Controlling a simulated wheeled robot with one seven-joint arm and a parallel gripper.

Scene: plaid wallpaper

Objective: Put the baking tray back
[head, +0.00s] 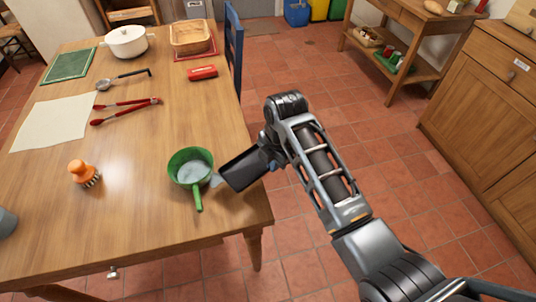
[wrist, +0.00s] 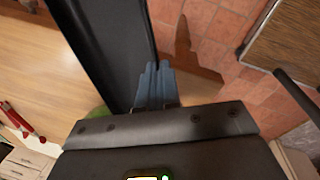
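A dark, flat, rimmed slab, which I take for the baking tray (head: 243,169), is at my gripper, beside the right edge of the table. In the wrist view the tray (wrist: 100,45) runs from the gripper up to the top edge, and its lower end is hidden by the hand. My gripper (wrist: 155,85) has its pale blue-grey fingers close together at the tray's edge. They look shut on it, though the contact itself is hard to see. The tray is tilted and close to the green pan.
The green pan (head: 190,168) stands on the wooden table (head: 130,200). An orange brush (head: 80,172), red tongs (head: 125,109), a ladle (head: 122,79), a white pot (head: 126,42) and a wooden box (head: 190,38) are there too. A shelf table (head: 415,65) and cabinet (head: 490,90) stand right. Floor between is clear.

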